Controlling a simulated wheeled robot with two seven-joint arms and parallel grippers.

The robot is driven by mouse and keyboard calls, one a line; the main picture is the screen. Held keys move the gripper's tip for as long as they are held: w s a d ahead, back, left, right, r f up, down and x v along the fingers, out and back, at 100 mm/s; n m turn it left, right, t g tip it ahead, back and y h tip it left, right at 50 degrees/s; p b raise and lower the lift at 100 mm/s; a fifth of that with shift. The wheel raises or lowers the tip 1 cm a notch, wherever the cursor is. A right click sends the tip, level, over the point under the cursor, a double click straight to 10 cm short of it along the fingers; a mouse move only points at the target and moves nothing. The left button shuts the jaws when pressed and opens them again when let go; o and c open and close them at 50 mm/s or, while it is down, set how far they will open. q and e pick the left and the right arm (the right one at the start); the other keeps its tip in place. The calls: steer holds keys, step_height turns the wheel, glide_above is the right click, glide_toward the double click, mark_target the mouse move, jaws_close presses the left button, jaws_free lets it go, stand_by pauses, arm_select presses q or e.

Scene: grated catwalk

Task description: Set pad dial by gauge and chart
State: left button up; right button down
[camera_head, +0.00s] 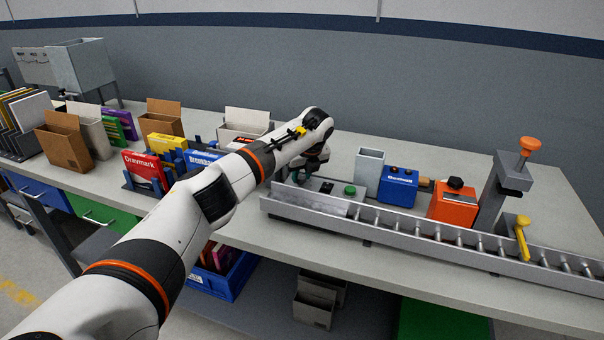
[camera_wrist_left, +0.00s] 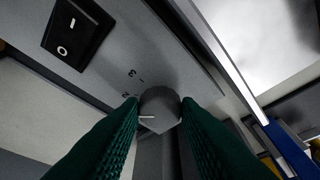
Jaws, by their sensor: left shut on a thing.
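My left gripper (camera_head: 303,176) is at the left end of a grey panel (camera_head: 338,201) on the bench, partly hidden by my own arm. In the left wrist view its green fingers are shut on a grey round dial (camera_wrist_left: 160,104). The dial has a white pointer line toward the left of the picture. A black rocker switch (camera_wrist_left: 78,34) marked with a line and a circle is on the same panel. I cannot make out a gauge or a chart. My right gripper is not in view.
A green button (camera_head: 350,190) is on the panel. A roller conveyor (camera_head: 440,238) runs along the bench front. Behind it stand a grey bin (camera_head: 369,170), a blue box (camera_head: 398,186), an orange box (camera_head: 452,205) and an orange-topped post (camera_head: 503,190). Boxes crowd the left.

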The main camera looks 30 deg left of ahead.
arm_select(q)
steer(key=o, duration=1)
steer(key=b+v, duration=0.1)
steer(key=v, duration=1.1)
steer(key=shift+s+b, duration=0.1)
steer(key=shift+b, duration=0.3)
